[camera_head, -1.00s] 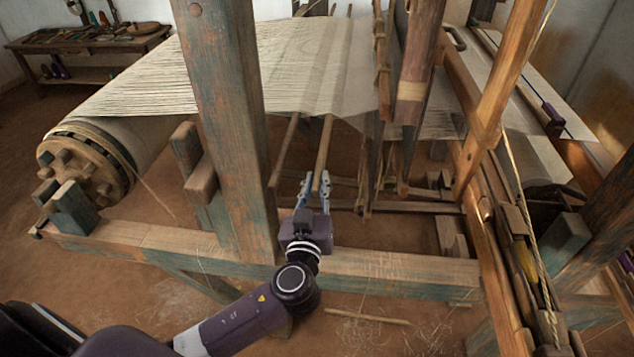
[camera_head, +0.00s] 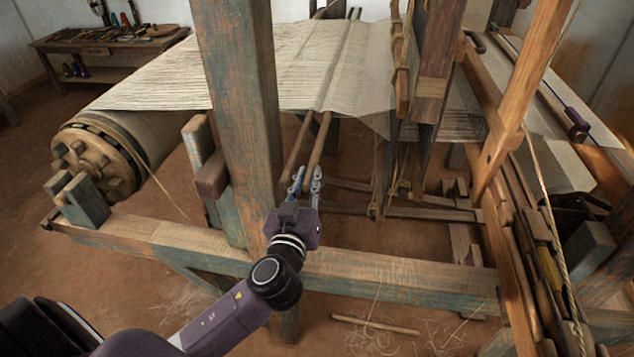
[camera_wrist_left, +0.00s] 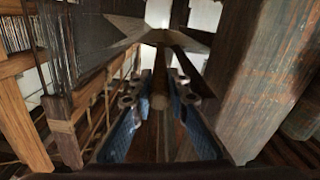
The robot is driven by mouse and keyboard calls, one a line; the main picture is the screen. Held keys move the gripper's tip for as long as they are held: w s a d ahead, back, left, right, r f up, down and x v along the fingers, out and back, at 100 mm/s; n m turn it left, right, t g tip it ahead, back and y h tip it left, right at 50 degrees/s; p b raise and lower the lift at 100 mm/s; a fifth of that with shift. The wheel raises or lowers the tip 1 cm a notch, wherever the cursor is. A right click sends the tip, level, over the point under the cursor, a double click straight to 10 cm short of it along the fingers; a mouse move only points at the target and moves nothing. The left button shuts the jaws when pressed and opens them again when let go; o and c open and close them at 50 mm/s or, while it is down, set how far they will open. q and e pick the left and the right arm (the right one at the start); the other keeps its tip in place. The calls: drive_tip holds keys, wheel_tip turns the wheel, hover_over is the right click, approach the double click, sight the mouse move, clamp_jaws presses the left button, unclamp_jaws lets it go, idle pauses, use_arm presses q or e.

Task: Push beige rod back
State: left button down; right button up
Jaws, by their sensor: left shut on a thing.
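Two beige rods run through the pale warp sheet (camera_head: 160,82) of the loom. The near end of the right-hand beige rod (camera_head: 321,138) sticks out below the sheet's edge, and my left gripper (camera_head: 306,180) is shut on it. The rod also shows end-on between the two fingers in the left wrist view (camera_wrist_left: 159,100). The other beige rod (camera_head: 297,145) lies close to its left, nearly parallel. The far part of both rods goes into the threads. My right gripper is not in view.
A thick upright post (camera_head: 238,110) stands just left of my gripper. A lower beam (camera_head: 390,272) crosses in front, under my arm. A wooden warp roller (camera_head: 95,160) is at the left, and hanging heddle parts (camera_head: 402,70) are to the right. A loose stick (camera_head: 375,325) lies on the floor.

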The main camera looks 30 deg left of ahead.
use_arm(q)
drive_tip(key=shift+a, duration=0.15)
drive_tip(key=c, duration=1.8)
unclamp_jaws()
drive_tip(key=shift+c, duration=0.2)
drive_tip(key=shift+a, duration=0.1)
drive_tip(key=shift+s, duration=0.1)
drive_tip(key=shift+s+d, duration=0.2)
drive_tip(key=shift+s, duration=0.15)
drive_tip(key=v, duration=0.7)
drive_tip(key=shift+s+d+r, duration=0.1)
drive_tip(key=shift+s, duration=0.05)
